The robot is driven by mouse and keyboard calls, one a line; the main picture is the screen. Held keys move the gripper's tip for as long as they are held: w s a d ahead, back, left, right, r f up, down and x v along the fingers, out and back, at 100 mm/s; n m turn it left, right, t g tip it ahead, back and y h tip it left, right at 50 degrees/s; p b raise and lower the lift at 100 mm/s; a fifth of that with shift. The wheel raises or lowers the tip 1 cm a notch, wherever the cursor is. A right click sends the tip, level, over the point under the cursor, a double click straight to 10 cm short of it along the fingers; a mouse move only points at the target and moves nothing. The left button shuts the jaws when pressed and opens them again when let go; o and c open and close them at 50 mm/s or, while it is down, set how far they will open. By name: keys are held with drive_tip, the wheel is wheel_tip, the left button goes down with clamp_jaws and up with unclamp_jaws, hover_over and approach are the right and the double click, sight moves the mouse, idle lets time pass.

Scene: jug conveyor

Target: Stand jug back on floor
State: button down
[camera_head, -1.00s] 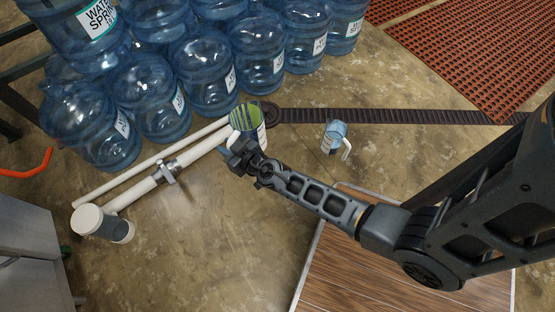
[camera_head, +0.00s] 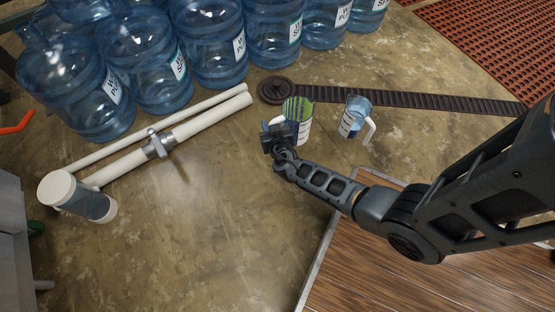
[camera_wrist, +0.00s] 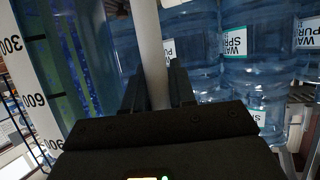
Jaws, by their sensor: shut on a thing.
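A clear measuring jug (camera_head: 301,119) with green and blue showing inside is held at my gripper (camera_head: 279,137) in the head view. In the wrist view the jug's wall (camera_wrist: 60,70) fills the left side, with black marks such as 300 and 600. My gripper (camera_wrist: 156,82) is shut on the jug's white handle (camera_wrist: 150,40), which runs up between the fingers. The jug looks close to upright; I cannot tell whether its base touches the floor (camera_head: 215,215), as the gripper covers part of it. A second jug (camera_head: 354,117), bluish with a white handle, is on the floor to the right.
Several large blue water bottles (camera_head: 217,45) stand at the back left. A white pipe assembly (camera_head: 165,140) lies left of my gripper. A dark belt strip (camera_head: 420,101) with a round end (camera_head: 276,90) runs behind the jugs. A wooden platform (camera_head: 400,280) is at lower right. Floor in front is clear.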

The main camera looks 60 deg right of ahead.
drive_tip(key=s+a+f+b, duration=0.2)
drive_tip(key=a+f+b, duration=0.1)
drive_tip(key=a+f, duration=0.7)
drive_tip(key=shift+a+f, duration=0.2)
drive_tip(key=shift+a, duration=0.05)
drive_tip(key=shift+s+f, duration=0.1)
drive_tip(key=c, duration=0.9)
unclamp_jaws()
drive_tip(key=shift+c, duration=0.2)
